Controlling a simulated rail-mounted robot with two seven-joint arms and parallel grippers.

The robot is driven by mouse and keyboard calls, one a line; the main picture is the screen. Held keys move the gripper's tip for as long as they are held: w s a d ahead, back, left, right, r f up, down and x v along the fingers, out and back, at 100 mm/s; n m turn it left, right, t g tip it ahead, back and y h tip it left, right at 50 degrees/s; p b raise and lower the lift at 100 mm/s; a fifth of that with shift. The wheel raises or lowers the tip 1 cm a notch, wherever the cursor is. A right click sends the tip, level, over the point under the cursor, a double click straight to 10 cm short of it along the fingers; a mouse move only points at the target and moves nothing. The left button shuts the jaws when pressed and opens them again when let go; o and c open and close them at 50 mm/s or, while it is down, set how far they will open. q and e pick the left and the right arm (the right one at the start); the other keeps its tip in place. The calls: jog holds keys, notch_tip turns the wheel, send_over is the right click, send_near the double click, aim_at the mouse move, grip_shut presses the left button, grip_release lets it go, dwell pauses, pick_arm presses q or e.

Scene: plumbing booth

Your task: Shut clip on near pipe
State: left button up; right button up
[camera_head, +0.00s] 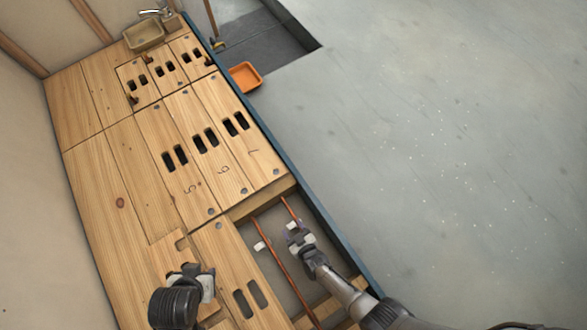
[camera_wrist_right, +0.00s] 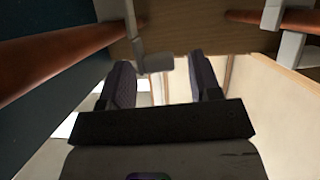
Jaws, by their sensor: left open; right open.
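Two copper pipes run through the open floor gap in the head view, a left pipe (camera_head: 283,262) and a right pipe (camera_head: 289,208). A white clip (camera_head: 260,246) sits at the left pipe. My right gripper (camera_head: 295,234) is open over the gap, beside the right pipe. In the right wrist view, a pale clip (camera_wrist_right: 136,32) at the left-hand copper pipe (camera_wrist_right: 50,64) has an end hanging just beyond the open, empty fingers (camera_wrist_right: 163,80). Another clip (camera_wrist_right: 288,28) is at the right-hand pipe. My left gripper (camera_head: 197,278) is open above the wooden boards.
Wooden floor panels (camera_head: 215,165) with slots border the gap, and a dark blue edge (camera_head: 318,217) runs along its right side. An orange tray (camera_head: 245,77) and a tan basin (camera_head: 144,35) stand farther off. The grey floor at right is clear.

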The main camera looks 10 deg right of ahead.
jog(key=shift+c, duration=0.2)
jog(key=shift+d, duration=0.1)
jog(key=c, duration=0.8)
pick_arm(q)
jog(key=shift+d, duration=0.3)
pick_arm(e)
jog(key=m, duration=0.1)
jog(key=y, duration=0.1)
jog(key=d+m, duration=0.1)
jog(key=shift+w+r+m+g+y, duration=0.25)
jog(key=shift+m+g+y, duration=0.05)
jog(key=shift+g+y, duration=0.1)
jog(key=shift+w+d+r+m+y, duration=0.15)
jog(key=shift+d+m+y, duration=0.25)
jog(key=shift+m+y, duration=0.45)
jog(key=shift+w+m, duration=0.1)
jog(key=shift+m, duration=0.15)
pick_arm(q)
jog(key=shift+a, duration=0.1)
